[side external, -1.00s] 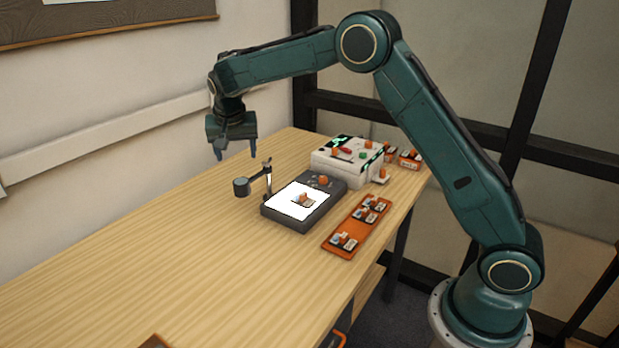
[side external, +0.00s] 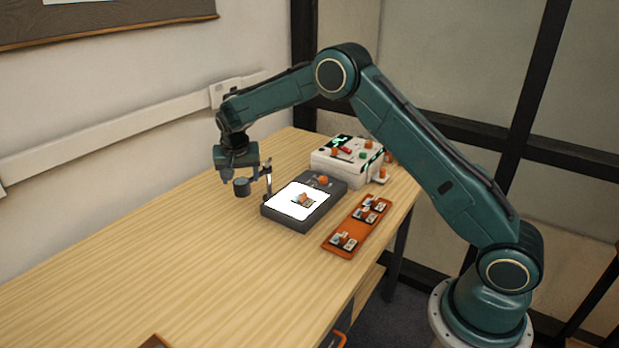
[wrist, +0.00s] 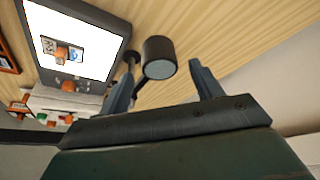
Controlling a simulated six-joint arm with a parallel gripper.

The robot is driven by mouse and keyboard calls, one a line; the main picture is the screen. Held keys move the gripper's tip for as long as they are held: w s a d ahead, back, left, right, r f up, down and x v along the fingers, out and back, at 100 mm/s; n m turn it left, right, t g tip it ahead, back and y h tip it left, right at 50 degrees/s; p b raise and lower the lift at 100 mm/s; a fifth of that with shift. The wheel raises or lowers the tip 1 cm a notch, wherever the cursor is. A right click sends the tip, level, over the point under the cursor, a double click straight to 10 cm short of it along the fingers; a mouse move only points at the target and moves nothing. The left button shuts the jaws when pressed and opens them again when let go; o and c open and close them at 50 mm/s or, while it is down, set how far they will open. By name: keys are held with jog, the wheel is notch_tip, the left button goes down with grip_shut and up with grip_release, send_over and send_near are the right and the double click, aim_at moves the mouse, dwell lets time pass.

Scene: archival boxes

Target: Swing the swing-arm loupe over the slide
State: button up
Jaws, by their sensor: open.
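The loupe (side external: 241,187) is a dark cylinder on a swing arm, held by a thin post (side external: 267,184) at the left edge of the light box (side external: 290,222). The loupe hangs off to the left of the lit panel, over the table. The slide (side external: 303,199), with an orange knob, lies on the lit panel and shows in the wrist view too (wrist: 76,50). My gripper (side external: 238,180) is open, fingers pointing down, just behind the loupe. In the wrist view the loupe (wrist: 159,58) lies ahead of the gap between the fingertips (wrist: 162,78); I cannot tell whether they touch it.
An orange tray (side external: 336,246) with several slides lies right of the light box. A white box (side external: 345,165) with buttons and coloured knobs stands behind it.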

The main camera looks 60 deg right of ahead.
aim_at(241, 181)
jog(key=shift+x, duration=1.85)
jog(key=c, duration=1.4)
